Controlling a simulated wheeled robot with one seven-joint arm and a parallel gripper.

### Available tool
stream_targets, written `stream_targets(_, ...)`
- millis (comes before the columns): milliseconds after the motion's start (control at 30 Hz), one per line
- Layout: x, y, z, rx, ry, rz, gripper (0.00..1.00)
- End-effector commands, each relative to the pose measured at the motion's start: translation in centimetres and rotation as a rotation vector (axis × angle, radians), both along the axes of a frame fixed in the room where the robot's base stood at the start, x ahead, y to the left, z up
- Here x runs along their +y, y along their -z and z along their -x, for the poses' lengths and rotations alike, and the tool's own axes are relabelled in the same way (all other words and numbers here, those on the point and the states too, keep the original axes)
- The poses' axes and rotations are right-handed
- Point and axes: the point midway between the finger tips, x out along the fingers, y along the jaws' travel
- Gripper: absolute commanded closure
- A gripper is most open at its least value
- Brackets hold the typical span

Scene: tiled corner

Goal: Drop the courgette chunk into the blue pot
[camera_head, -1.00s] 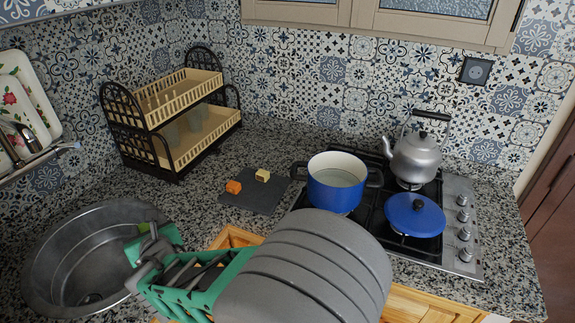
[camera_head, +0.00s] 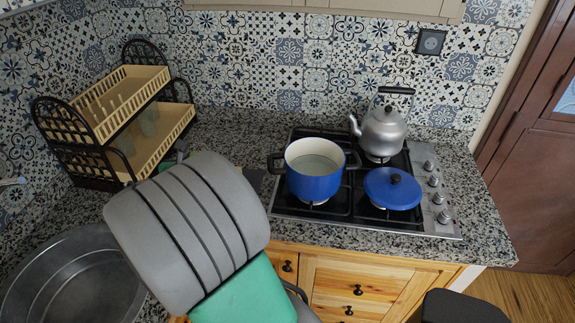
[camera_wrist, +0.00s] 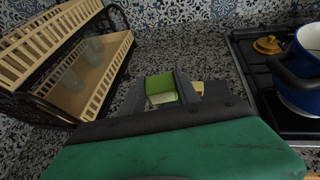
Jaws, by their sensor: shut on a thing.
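The courgette chunk (camera_wrist: 159,86), green-skinned with a pale face, sits between the fingers of my gripper (camera_wrist: 168,92) in the wrist view. My gripper is shut on it and holds it over the counter area. In the head view my own arm hides the chunk and most of the gripper. The blue pot (camera_head: 314,185) stands open on the hob, to the right of my arm; its inside looks pale and empty. It also shows at the right edge of the wrist view (camera_wrist: 298,93), apart from the gripper.
A blue lid (camera_head: 392,192) lies on the hob (camera_head: 345,207) right of the pot, with a silver kettle (camera_head: 381,132) behind. A dark board (camera_head: 256,180) is partly hidden by my arm. A dish rack (camera_head: 121,119) and a sink (camera_head: 62,275) are left.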

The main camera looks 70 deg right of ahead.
Motion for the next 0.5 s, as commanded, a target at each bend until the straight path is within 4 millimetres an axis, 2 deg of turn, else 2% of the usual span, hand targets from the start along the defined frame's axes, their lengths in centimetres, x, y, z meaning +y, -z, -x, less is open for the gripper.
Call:
stream_targets(33,-2.8,-0.9,2.4,0.001,0.095,0.0,1.0)
stream_targets(167,-8.6,-2.3,9.2,0.001,0.333,0.0,1.0)
stream_targets(200,-10.1,-2.7,11.4,0.001,0.407,-0.001,1.0)
stream_targets(333,-14.0,-4.0,19.1,0.001,0.64,0.0,1.0)
stream_targets(400,-15.3,-4.6,22.9,0.001,0.751,-0.001,1.0)
stream_targets(500,-16.3,-5.2,27.1,0.0,0.872,-0.001,1.0)
